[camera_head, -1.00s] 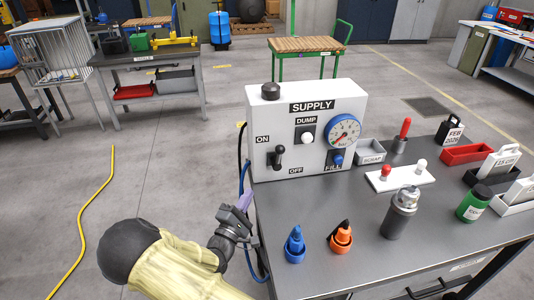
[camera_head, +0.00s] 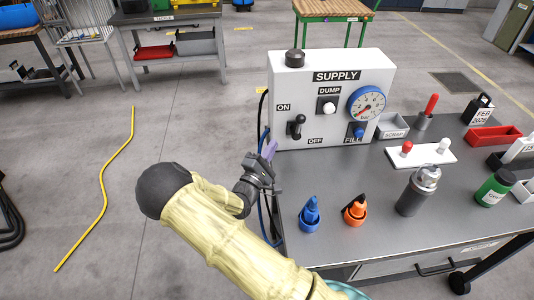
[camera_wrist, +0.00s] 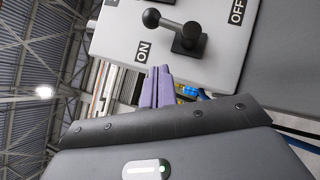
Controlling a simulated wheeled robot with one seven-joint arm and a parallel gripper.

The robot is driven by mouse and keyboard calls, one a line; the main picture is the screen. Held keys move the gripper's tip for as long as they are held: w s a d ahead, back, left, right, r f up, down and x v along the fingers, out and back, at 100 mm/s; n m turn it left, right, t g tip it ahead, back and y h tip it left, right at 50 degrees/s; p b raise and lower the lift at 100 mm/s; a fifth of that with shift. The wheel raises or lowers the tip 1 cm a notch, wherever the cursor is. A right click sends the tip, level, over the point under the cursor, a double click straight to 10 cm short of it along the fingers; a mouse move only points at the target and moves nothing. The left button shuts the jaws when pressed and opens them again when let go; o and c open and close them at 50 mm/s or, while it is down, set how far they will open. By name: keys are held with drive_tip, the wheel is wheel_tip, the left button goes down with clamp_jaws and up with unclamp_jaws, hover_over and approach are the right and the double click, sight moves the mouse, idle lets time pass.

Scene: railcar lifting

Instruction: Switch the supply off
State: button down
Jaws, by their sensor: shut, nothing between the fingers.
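The white supply box (camera_head: 330,62) stands at the left rear of the grey bench. Its black toggle lever (camera_head: 296,126) sits between the ON label at upper left and the OFF label at lower right. The lever's knob points up, on the ON side. In the wrist view the lever (camera_wrist: 187,36) shows close above my fingers, its ball knob toward the ON side. My gripper (camera_head: 269,149) is shut and empty, its purple fingers near the box's lower left edge, below and left of the lever. The fingers also show in the wrist view (camera_wrist: 157,86), apart from the lever.
A black knob (camera_head: 294,57) tops the box; the white DUMP button (camera_head: 329,107), pressure gauge (camera_head: 367,104) and blue FILL knob (camera_head: 358,130) are right of the lever. Blue (camera_head: 310,214) and orange (camera_head: 355,211) fittings stand in front. A blue hose hangs at the bench's left edge.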

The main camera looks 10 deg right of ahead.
sight(299, 127)
drive_tip(key=w+d+r+p, duration=0.2)
drive_tip(key=w+d+r, duration=0.1)
drive_tip(key=d, duration=0.3)
drive_tip(key=shift+w+d+p, duration=0.2)
drive_tip(key=shift+w+p, duration=0.1)
drive_tip(key=shift+w, duration=0.35)
drive_tip(key=shift+w+a+r, duration=0.1)
drive_tip(key=shift+a, duration=0.05)
